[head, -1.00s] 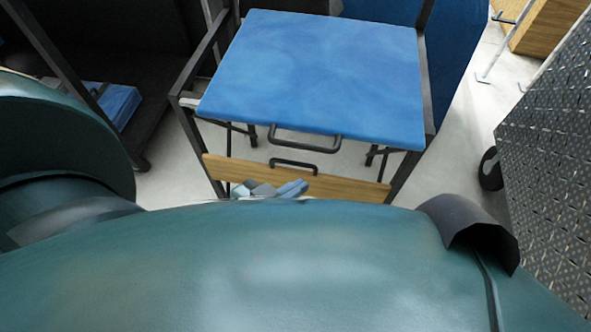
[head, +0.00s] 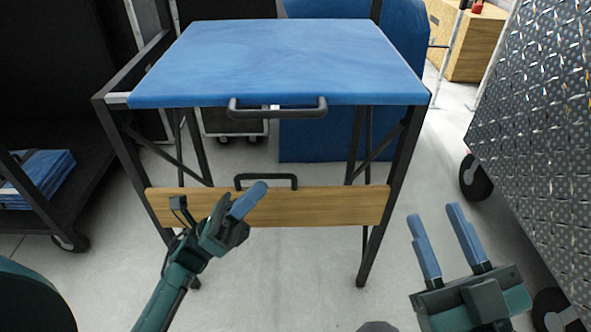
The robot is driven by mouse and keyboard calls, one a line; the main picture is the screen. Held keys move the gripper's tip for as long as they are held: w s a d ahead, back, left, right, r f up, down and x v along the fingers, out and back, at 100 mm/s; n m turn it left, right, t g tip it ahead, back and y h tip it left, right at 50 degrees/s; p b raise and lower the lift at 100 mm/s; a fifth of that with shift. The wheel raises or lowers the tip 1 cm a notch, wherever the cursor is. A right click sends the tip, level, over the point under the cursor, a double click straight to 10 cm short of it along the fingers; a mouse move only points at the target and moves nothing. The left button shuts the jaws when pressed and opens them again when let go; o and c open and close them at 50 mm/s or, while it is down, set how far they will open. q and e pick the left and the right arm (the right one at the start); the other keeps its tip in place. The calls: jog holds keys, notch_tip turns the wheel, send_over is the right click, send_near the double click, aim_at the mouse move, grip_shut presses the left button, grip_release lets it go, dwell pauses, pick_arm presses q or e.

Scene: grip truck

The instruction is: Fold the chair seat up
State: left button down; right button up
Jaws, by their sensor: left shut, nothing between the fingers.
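The chair's blue seat (head: 275,60) lies flat and level in the chair's dark metal frame (head: 392,190). A dark handle (head: 278,108) sticks out from the seat's front edge. A wooden footrest board (head: 330,206) with a second dark handle (head: 266,178) spans the front legs lower down. My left gripper (head: 250,200) is shut and empty, in front of the wooden board and below the seat. My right gripper (head: 442,242) is open and empty, to the right of the chair's front leg, with its blue fingers pointing up. Neither gripper touches the seat.
A black cart (head: 50,235) with folded blue cloths (head: 40,178) stands at the left. A diamond-plate metal wall or case (head: 540,110) on casters closes the right side. A wooden crate (head: 468,45) stands at the back right. Grey floor is clear in front of the chair.

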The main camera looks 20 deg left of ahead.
pick_arm(q)
jog(key=w+d+r+m, duration=0.1)
jog(key=w+d+r, duration=0.1)
jog(key=r, duration=0.3)
jog(key=w+d+r+m+g, duration=0.1)
jog(key=d+r, duration=0.3)
jog(key=r, duration=0.1)
jog(key=shift+w+d+r+g+h, duration=0.15)
jog(key=shift+w+g+h, duration=0.15)
jog(key=shift+w+h, duration=0.1)
pick_arm(e)
jog(key=shift+r+n+y, duration=0.3)
jog(key=shift+n+y, duration=0.2)
